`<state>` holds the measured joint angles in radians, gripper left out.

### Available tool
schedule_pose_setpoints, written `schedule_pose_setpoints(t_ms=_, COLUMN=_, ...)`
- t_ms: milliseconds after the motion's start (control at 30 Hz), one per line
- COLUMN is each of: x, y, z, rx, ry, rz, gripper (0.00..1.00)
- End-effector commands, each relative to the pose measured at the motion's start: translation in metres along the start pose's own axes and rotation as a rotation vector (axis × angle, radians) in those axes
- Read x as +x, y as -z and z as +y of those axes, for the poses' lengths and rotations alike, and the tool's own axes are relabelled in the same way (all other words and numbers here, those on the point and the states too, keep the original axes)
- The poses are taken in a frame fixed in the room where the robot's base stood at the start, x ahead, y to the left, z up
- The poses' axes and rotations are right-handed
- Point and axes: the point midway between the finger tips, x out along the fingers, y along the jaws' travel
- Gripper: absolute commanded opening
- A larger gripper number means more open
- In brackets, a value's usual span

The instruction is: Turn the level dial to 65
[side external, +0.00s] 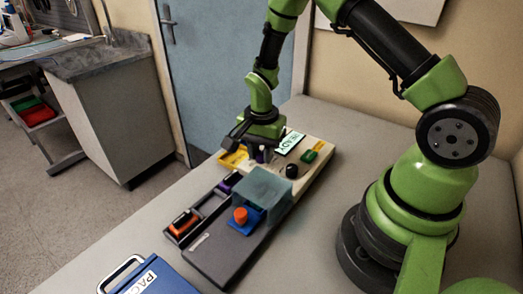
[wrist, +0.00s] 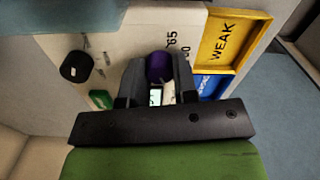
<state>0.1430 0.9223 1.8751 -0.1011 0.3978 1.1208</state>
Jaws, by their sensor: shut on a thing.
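The purple dial (wrist: 158,66) is on the cream pump panel (wrist: 115,45), with printed numbers including 65 beside it in the wrist view. I take it for the level dial; its pointer is not visible, so its setting cannot be read. My gripper (wrist: 155,82) is shut on the dial, one finger on each side. In the side view my gripper (side external: 258,152) points down at the panel's far end and mostly hides the dial.
A black knob (side external: 291,171), a green switch (side external: 309,157) and a READY screen (side external: 290,142) are close by on the panel. A yellow WEAK tray (wrist: 222,40) and a blue tray (wrist: 212,87) border it. A grey-teal housing (side external: 262,190) stands nearer the camera.

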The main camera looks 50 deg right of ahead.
Motion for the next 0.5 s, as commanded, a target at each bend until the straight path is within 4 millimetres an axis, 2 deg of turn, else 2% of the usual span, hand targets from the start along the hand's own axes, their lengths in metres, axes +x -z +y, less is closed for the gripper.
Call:
schedule_pose_setpoints(t_ms=267, x=-0.0004, y=-0.0001, z=-0.0001, rx=-0.108, ry=0.0, rz=0.0, gripper=0.03)
schedule_pose_setpoints(t_ms=500, x=-0.0005, y=-0.0002, z=-0.0002, rx=-0.305, ry=0.0, rz=0.0, gripper=0.03)
